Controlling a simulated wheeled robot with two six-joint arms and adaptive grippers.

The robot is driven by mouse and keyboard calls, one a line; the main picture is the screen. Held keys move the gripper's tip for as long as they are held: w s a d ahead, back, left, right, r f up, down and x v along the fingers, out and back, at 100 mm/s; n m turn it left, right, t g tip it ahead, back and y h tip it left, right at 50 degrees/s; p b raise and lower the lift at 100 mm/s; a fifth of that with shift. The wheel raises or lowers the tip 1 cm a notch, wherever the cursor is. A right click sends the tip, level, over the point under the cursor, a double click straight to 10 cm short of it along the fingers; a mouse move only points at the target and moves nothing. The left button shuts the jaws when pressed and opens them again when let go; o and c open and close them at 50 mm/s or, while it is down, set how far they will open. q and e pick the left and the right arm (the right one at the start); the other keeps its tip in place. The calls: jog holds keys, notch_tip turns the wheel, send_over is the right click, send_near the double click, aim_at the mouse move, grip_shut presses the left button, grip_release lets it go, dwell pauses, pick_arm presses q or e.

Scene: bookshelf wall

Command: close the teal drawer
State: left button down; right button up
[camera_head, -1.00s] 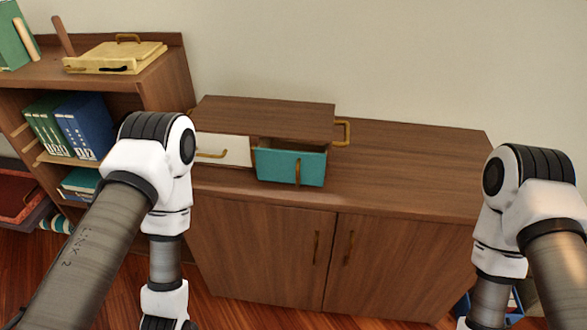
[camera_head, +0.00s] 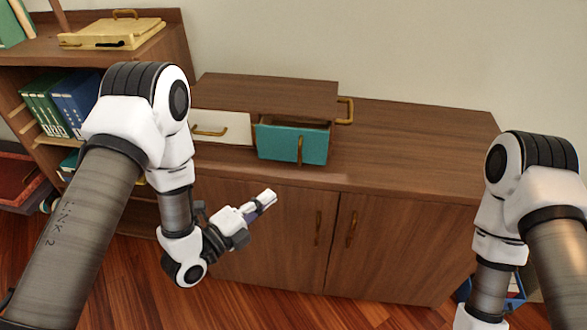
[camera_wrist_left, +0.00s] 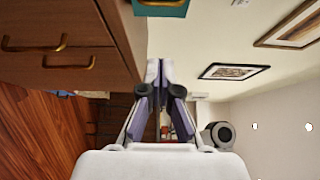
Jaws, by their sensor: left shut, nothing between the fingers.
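The teal drawer (camera_head: 283,143) is pulled partly out of the small wooden drawer box (camera_head: 262,95) on the cabinet top. It has an upright brass handle (camera_head: 299,150) on its front. A bit of the drawer (camera_wrist_left: 160,8) shows at the top edge of the left wrist view. My left gripper (camera_head: 272,196) is shut and empty, in front of the cabinet doors, below the drawer and apart from it. Its fingertips (camera_wrist_left: 158,64) meet in the left wrist view. My right arm is at the right of the head view, with its gripper out of frame.
A white drawer (camera_head: 222,127) sits left of the teal one, and a brass handle (camera_head: 346,111) sticks out of the box's right side. The cabinet top (camera_head: 410,150) is clear to the right. A bookshelf (camera_head: 160,48) with binders stands at the left.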

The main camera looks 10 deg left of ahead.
aim_at(296, 130)
pick_arm(q)
jog(key=w+a+p+x, duration=0.1)
jog(key=a+p+x, duration=0.1)
jog(key=x, duration=1)
jog(key=shift+w+p, duration=0.4)
jog(key=shift+a, duration=0.1)
jog(key=w+b, duration=0.4)
jog(key=w, duration=0.1)
jog(key=shift+w+f, duration=0.15)
jog(key=shift+w, duration=0.2)
